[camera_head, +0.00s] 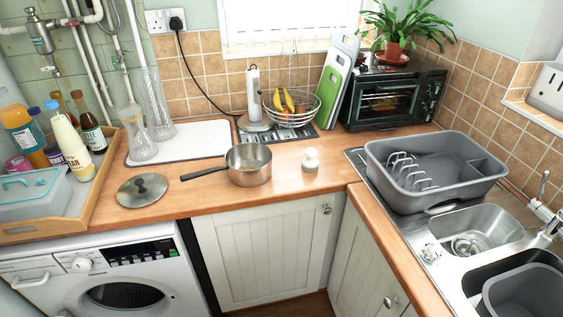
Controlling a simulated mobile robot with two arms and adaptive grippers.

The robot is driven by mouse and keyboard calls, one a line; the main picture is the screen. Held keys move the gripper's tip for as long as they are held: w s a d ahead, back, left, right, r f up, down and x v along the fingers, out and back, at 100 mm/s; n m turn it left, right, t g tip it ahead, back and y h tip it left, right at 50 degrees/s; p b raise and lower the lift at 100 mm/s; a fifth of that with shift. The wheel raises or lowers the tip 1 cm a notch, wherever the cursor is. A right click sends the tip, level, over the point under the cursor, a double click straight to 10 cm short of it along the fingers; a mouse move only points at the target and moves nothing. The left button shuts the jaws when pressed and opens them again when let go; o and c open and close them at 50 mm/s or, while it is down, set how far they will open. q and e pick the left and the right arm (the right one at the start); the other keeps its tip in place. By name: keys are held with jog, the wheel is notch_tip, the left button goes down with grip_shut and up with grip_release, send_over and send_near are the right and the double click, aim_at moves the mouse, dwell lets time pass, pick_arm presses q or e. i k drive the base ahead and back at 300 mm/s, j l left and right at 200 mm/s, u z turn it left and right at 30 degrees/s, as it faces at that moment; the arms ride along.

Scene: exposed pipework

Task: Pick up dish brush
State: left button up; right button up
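A small white object with a round knob on top (310,161) stands upright on the wooden worktop, right of the saucepan. It looks like a short palm-style dish brush, but it is too small to be certain. No other brush shows. Neither of my grippers is in view.
A steel saucepan (249,166) stands close left of the white object, its handle pointing left. A pot lid (142,190) lies further left. A grey dish rack (435,172) stands right, by the sink (477,232). The worktop in front of the white object is clear.

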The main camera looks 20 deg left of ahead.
aim_at(310, 163)
jog(key=i+u, duration=0.7)
jog(key=i+l+u, duration=0.15)
jog(key=i+u, duration=0.2)
